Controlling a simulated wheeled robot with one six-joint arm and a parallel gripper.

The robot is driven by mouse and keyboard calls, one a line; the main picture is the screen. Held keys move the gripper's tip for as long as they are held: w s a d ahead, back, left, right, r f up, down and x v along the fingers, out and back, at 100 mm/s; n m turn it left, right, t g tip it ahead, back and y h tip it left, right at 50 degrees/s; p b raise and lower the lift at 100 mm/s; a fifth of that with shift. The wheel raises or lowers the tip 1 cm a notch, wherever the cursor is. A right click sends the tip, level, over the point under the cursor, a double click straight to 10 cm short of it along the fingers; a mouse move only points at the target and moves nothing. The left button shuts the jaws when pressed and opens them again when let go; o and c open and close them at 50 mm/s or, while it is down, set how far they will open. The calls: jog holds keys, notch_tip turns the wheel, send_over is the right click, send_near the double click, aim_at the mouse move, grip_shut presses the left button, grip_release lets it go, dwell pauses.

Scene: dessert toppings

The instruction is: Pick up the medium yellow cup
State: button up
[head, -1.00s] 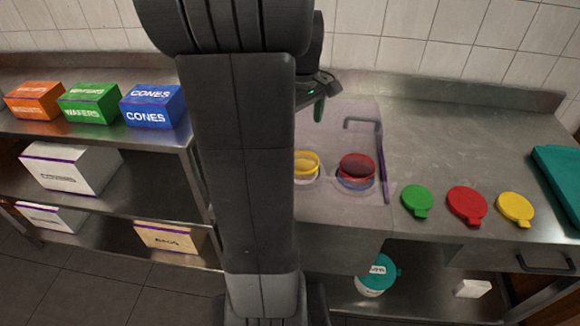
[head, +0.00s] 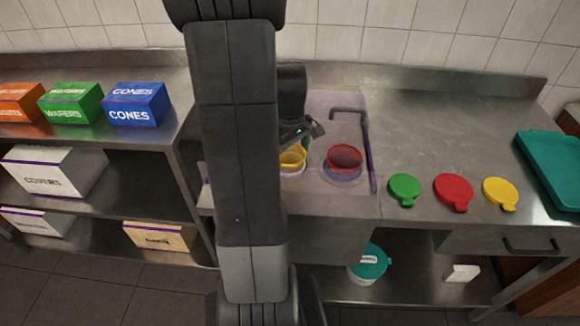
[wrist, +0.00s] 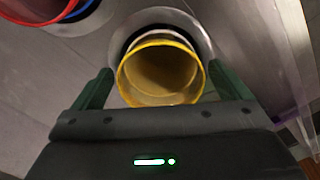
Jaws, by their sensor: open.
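The yellow cup (head: 292,158) sits on a round holder in the counter, just right of my arm column in the head view. In the wrist view the yellow cup (wrist: 161,76) shows its open rim toward the camera, with a paler rim behind it. My gripper (wrist: 150,85) is open, with one green finger on each side of the cup. I cannot tell whether the fingers touch it. In the head view my gripper and forearm are partly hidden by the arm.
A red cup (head: 345,157) stands in a holder to the right; it also shows at the upper left in the wrist view (wrist: 38,8). A purple bar (head: 370,158) stands beyond it. Green (head: 404,188), red (head: 453,191) and yellow (head: 500,193) lids lie further right.

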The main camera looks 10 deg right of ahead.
jog(key=shift+c, duration=0.3)
jog(key=c, duration=1)
